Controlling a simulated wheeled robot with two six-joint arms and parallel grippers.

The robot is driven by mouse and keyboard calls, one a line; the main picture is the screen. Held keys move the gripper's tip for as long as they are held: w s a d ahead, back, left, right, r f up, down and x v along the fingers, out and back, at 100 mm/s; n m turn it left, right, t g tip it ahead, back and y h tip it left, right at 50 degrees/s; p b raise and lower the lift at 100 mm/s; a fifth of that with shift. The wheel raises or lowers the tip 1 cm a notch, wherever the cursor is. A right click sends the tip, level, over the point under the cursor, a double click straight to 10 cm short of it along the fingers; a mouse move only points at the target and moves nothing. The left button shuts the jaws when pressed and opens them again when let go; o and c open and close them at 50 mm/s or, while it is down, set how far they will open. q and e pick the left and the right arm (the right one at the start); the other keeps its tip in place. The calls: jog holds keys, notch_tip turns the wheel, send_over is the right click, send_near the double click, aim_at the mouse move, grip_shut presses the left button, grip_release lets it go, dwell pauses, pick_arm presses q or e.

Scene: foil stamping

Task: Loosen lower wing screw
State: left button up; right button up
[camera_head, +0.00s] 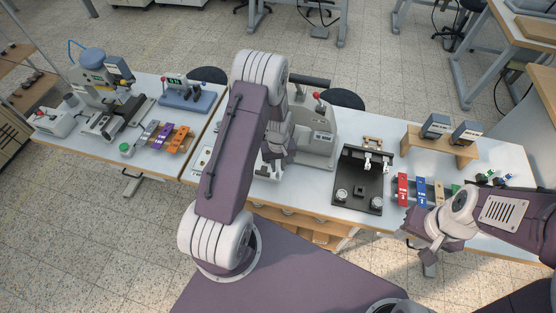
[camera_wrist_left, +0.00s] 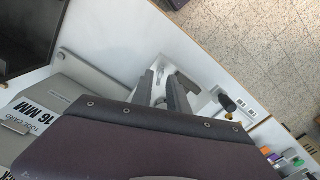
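My left gripper (camera_head: 276,152) reaches down at the grey stamping press (camera_head: 318,138), in front of its left side. In the left wrist view its two dark fingers (camera_wrist_left: 164,86) stand a little apart over a pale metal plate, and I see nothing held between them. I cannot make out the lower wing screw in either view; my arm and gripper cover that part of the press. A black knob (camera_wrist_left: 228,103) shows right of the fingers in the left wrist view. My right gripper (camera_head: 420,232) hovers at the table's front right; its finger gap is unclear.
A black fixture plate (camera_head: 355,190) lies right of the press. Coloured tool cards (camera_head: 421,190) lie near my right gripper, with a wooden stand (camera_head: 440,150) behind. Another machine (camera_head: 103,75) stands on the left table. A grey block marked 16 MM (camera_wrist_left: 45,115) is close in the left wrist view.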

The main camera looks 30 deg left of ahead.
aim_at(277, 172)
pick_arm(q)
notch_tip(277, 172, up, 6)
jog(key=shift+s+r+b, duration=0.15)
jog(key=shift+b, duration=0.25)
jog(key=shift+s+r, duration=0.1)
